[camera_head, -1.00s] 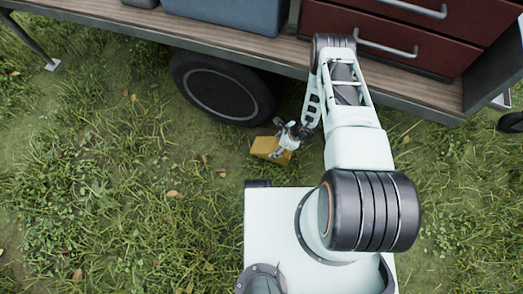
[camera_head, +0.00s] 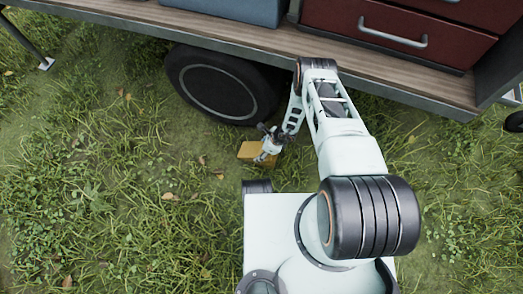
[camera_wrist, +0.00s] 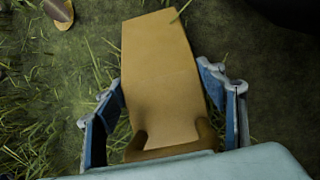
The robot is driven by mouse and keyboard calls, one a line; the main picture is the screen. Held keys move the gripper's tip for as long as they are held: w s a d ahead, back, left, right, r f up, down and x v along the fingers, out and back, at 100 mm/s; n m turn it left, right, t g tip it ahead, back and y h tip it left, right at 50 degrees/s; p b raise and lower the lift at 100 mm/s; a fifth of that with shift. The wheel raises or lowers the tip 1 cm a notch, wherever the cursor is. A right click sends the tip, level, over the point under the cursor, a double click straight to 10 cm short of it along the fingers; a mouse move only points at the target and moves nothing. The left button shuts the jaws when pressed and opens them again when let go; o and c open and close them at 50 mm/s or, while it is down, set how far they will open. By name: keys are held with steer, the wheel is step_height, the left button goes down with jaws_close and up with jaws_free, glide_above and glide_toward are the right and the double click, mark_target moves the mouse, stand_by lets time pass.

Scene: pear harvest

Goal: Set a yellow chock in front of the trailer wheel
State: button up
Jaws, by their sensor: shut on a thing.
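The yellow chock (camera_head: 249,151) is in my gripper (camera_head: 266,149), just below the trailer wheel (camera_head: 222,85) in the head view. In the wrist view the chock (camera_wrist: 160,75) lies between the two blue-padded fingers of my gripper (camera_wrist: 165,110), which are shut on it. A gap of grass shows between the chock and the black tyre in the head view. I cannot tell whether the chock touches the ground. The upper part of the wheel is hidden under the trailer bed.
The wooden trailer bed (camera_head: 240,36) runs across the top, with red drawers (camera_head: 400,30) and a blue-grey box (camera_head: 240,8) on it. A thin support leg (camera_head: 27,40) stands at the upper left. Open grass (camera_head: 120,200) lies to the left.

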steer(key=o, duration=1.7)
steer(key=p+v, duration=0.6)
steer(key=v, duration=0.6)
steer(key=shift+r, duration=0.1)
